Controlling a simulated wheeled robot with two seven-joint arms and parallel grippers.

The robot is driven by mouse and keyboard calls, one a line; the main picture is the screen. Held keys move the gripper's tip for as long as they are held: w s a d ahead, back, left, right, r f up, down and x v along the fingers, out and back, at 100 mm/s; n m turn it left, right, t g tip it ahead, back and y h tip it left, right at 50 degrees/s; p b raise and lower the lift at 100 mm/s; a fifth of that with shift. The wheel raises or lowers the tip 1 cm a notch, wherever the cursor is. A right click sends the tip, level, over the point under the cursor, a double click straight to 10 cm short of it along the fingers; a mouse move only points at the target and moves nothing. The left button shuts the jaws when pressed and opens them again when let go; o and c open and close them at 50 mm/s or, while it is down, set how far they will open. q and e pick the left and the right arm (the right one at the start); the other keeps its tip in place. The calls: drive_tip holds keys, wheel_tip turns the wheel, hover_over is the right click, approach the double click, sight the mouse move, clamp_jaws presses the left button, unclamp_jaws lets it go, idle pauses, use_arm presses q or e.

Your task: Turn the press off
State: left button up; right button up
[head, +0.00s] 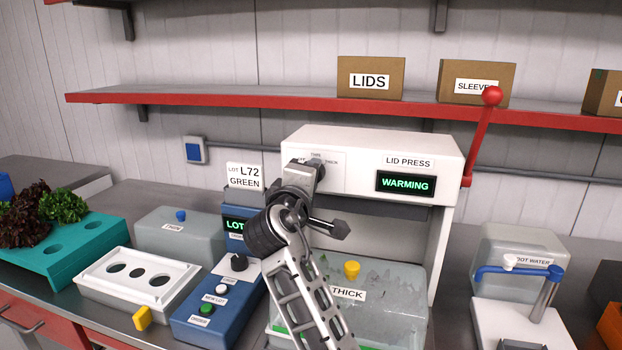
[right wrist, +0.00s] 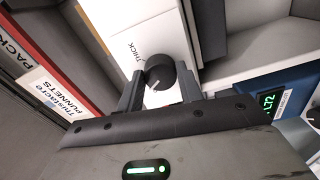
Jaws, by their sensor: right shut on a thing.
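The white lid press (head: 370,150) stands at the back of the counter. Its display (head: 405,184) reads WARMING in green. Its front panel has a dial with labels, of which THICK and part of another show. My right gripper (head: 312,168) is at this panel and hides the dial in the head view. In the right wrist view the black knob (right wrist: 161,74) sits between the fingers of my right gripper (right wrist: 160,92), which is shut on it. The knob's white mark shows, but which label it points to is unclear. The press's red lever (head: 480,135) is raised. My left gripper is not in view.
A blue lot box (head: 215,310) with buttons and a knob stands left of my right arm. A clear THICK bin (head: 390,310) is below the press. A white tray (head: 135,285) and teal lettuce tray (head: 75,262) are at left. A red-edged shelf (head: 250,102) runs above.

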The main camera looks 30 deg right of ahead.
drive_tip(key=shift+n, duration=1.9)
drive_tip(key=o, duration=1)
